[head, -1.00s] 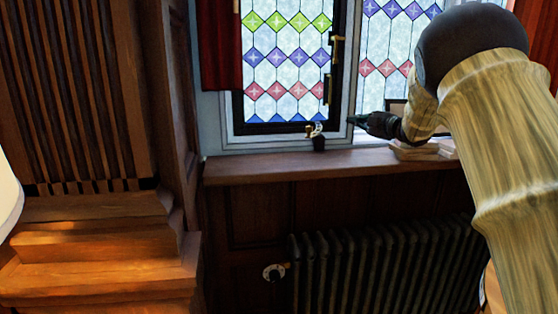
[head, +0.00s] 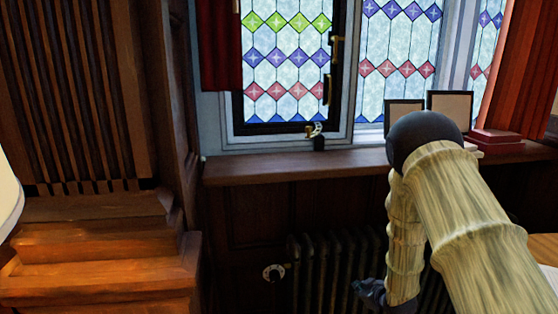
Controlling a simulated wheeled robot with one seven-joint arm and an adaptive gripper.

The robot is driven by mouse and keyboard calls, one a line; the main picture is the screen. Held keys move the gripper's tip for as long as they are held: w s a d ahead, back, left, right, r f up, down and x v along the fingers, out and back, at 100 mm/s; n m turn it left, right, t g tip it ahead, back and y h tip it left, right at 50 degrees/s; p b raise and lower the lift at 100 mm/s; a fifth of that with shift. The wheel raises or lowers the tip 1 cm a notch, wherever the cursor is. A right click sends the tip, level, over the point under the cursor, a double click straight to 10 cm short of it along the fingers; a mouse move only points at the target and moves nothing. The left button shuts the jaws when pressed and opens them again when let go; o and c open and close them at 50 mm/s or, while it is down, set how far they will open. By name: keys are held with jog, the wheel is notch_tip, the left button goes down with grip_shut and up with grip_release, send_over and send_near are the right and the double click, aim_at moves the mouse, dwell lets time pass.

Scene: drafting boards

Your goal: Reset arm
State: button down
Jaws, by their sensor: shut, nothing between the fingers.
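My arm comes in from the lower right of the head view and bends at a dark round joint in front of the window sill. From there its forearm hangs down in front of the radiator. My gripper (head: 370,292) is dark and sits low in the view, left of the forearm's lower end. It is shut and holds nothing. Its fingertips are small and hard to make out.
A wooden sill (head: 290,167) runs under a stained-glass window (head: 290,60). A small dark object with a brass part (head: 317,137) and picture frames (head: 450,108) stand there. A radiator (head: 315,262) is below. Wooden steps (head: 100,245) are at left.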

jog(key=s+a+f+m+g+h, duration=0.1)
jog(key=s+f+g, duration=0.1)
jog(key=s+f, duration=0.5)
jog(key=s+f+m+g, duration=0.1)
jog(key=s+f+m, duration=0.15)
jog(key=s, duration=0.75)
jog(key=s+a+f+m+g+h, duration=0.1)
jog(key=s+f+g, duration=0.1)
jog(key=s+f, duration=0.55)
jog(key=s+a+m+g, duration=0.2)
jog(key=s+g, duration=0.3)
jog(key=s, duration=2.2)
jog(key=shift+s+a+f+m+h, duration=0.25)
jog(key=shift+f+m+h, duration=0.1)
jog(key=shift+m+h, duration=0.1)
jog(key=shift+w, duration=0.1)
